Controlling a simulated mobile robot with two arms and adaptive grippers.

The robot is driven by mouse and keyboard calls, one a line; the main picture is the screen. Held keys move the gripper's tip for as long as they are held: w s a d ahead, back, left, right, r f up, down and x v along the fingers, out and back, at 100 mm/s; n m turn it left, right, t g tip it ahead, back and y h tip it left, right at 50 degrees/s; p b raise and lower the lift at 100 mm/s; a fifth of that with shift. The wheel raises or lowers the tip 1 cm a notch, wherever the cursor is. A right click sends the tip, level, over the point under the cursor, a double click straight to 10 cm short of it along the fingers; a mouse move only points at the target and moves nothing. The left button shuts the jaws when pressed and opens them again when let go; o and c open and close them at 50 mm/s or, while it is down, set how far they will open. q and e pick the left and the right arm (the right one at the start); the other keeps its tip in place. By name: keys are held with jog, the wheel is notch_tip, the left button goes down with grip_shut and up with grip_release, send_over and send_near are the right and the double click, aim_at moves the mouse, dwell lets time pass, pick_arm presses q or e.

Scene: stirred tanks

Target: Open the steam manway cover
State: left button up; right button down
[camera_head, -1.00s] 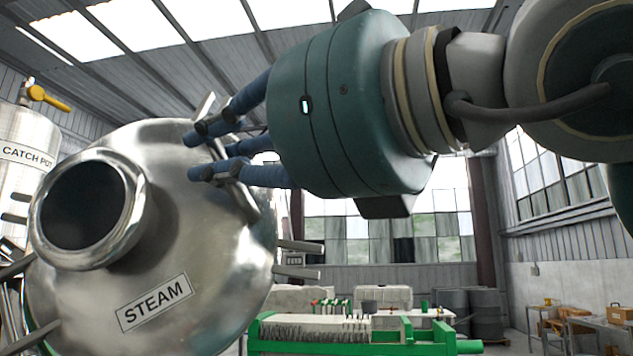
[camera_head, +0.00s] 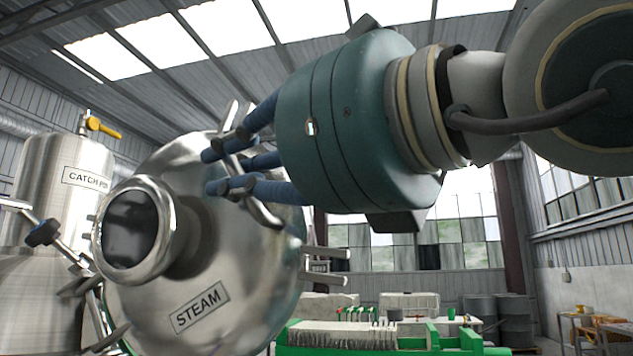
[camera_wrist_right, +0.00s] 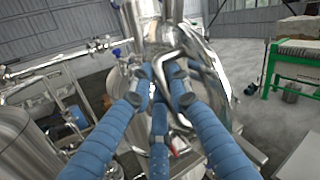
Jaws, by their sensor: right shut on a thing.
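The steam manway cover (camera_head: 255,245) is a shiny round metal dome with a STEAM label and a round sight-glass nozzle (camera_head: 137,228) sticking out. It is tilted and fills the left middle of the head view. A bent metal handle (camera_head: 262,212) stands on its upper right. My right gripper (camera_head: 225,168), with blue fingers, is shut on this handle. In the right wrist view the blue fingers (camera_wrist_right: 160,85) close together at the handle, with the shiny cover behind and to the right. The fingers hide part of the handle. My left gripper is in neither view.
A steel catch pot (camera_head: 62,205) with a yellow valve handle (camera_head: 103,127) stands left of the cover. Metal clamp bars (camera_head: 325,265) stick out at the cover's right. A green filter press (camera_head: 400,342) and drums (camera_head: 497,315) stand farther back.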

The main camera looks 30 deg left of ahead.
jog(key=c, duration=1.9)
grip_release()
jog(key=shift+s+a, duration=0.15)
jog(key=shift+s, duration=0.05)
jog(key=shift+d, duration=0.3)
jog(key=s+d+f, duration=0.1)
jog(key=s+d, duration=0.1)
jog(key=d, duration=0.8)
jog(key=shift+d, duration=0.3)
